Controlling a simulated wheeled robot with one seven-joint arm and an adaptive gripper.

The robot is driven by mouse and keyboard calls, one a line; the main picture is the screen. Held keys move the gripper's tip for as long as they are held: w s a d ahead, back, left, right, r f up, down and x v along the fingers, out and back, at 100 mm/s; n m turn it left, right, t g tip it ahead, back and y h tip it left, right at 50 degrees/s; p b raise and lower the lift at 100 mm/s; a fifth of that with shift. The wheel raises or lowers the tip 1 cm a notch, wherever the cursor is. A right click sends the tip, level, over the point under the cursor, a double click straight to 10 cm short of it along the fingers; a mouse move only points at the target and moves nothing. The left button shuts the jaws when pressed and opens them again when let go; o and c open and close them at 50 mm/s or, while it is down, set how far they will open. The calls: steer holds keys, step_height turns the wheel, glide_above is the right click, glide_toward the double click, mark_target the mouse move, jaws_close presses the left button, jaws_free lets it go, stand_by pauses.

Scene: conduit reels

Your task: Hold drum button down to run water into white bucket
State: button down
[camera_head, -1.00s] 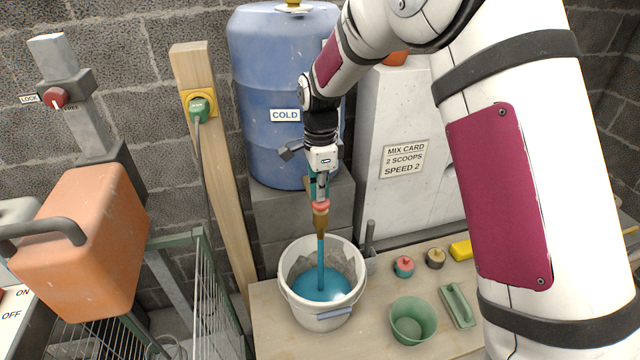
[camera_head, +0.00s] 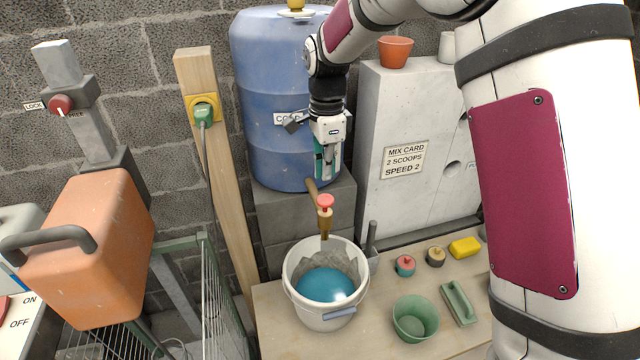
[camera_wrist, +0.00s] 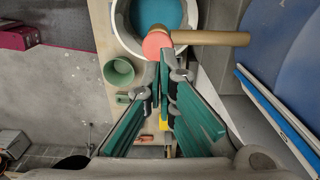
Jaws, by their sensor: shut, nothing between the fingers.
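The blue drum (camera_head: 265,100) labelled COLD stands on grey blocks at the back. Its brass tap (camera_head: 324,222) carries a red button (camera_head: 325,201) on top and points down over the white bucket (camera_head: 292,268). The bucket holds blue water (camera_head: 326,284), and no stream runs from the tap. My gripper (camera_head: 327,178) is shut and empty, above the red button and apart from it in the head view. In the wrist view the red button (camera_wrist: 156,44) shows just beyond the fingertips (camera_wrist: 163,58), with the bucket below.
A green bucket (camera_head: 414,318), a green float (camera_head: 459,303), two small knobbed pots (camera_head: 405,265) and a yellow sponge (camera_head: 464,247) sit on the bench right of the bucket. A wooden post (camera_head: 222,180) stands left of the drum. A grey cabinet (camera_head: 400,110) stands right.

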step_height(320, 180, up, 7)
steer(key=b, duration=0.1)
steer(key=shift+a+f, duration=0.15)
steer(key=shift+w, duration=0.1)
stand_by(1.1)
steer(key=s+d+r+n+t, duration=0.1)
steer(key=s+d+r+n, duration=0.3)
steer(key=s, duration=0.3)
steer(key=s+d+r+n+t, duration=0.2)
steer(key=s+d+r+n, duration=0.25)
steer(key=s, duration=0.25)
steer(key=s+d+f+n+t, duration=0.1)
steer(key=s+n, duration=0.2)
steer(key=s, duration=0.4)
steer(key=s+d+f+n+t, duration=0.1)
steer(key=s+n, duration=0.3)
steer(key=s, duration=0.4)
steer(key=shift+d+t, duration=0.3)
steer(key=shift+d, duration=0.5)
